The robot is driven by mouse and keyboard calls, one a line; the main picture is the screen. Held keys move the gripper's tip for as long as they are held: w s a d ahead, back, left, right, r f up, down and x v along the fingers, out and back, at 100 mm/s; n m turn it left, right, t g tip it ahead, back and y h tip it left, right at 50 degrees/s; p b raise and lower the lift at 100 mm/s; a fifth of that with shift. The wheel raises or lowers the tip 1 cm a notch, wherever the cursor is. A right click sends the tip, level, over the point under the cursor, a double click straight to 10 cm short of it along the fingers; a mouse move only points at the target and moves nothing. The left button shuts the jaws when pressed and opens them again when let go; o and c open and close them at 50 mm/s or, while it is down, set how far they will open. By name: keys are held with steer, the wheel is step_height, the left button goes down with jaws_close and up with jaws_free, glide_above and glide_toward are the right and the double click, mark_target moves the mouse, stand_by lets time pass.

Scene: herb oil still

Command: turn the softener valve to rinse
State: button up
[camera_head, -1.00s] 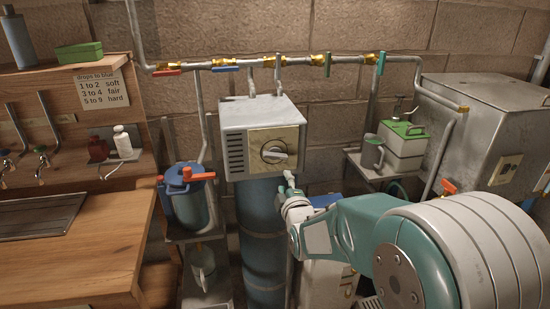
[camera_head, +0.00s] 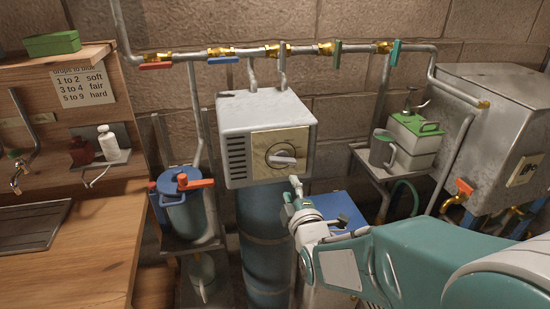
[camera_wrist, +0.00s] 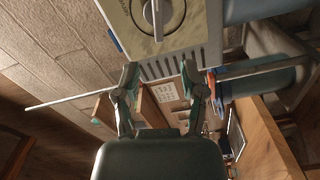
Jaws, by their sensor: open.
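The softener valve head is a grey metal box (camera_head: 252,110) on top of a blue cylinder (camera_head: 262,225). Its front has a brass-coloured plate with a round dial and a pale knob (camera_head: 282,160). The knob's bar lies roughly level in the head view. In the wrist view the knob (camera_wrist: 157,14) and plate (camera_wrist: 133,35) are at the top edge, partly cut off. My gripper (camera_head: 294,190) is just below and slightly right of the knob, apart from it. In the wrist view my gripper (camera_wrist: 160,82) has its two fingers spread with nothing between them.
A blue pot with a red handle (camera_head: 183,207) stands on a shelf left of the cylinder. Pipes with coloured valve levers (camera_head: 222,60) run along the wall above. A shelf on the right holds a green-lidded container (camera_head: 413,140). A wooden bench (camera_head: 90,245) is at left.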

mark_target(281, 164)
steer(key=x, duration=1)
steer(key=shift+w+f, duration=0.1)
steer(key=shift+w, duration=0.15)
steer(key=shift+d, duration=0.15)
jaws_close()
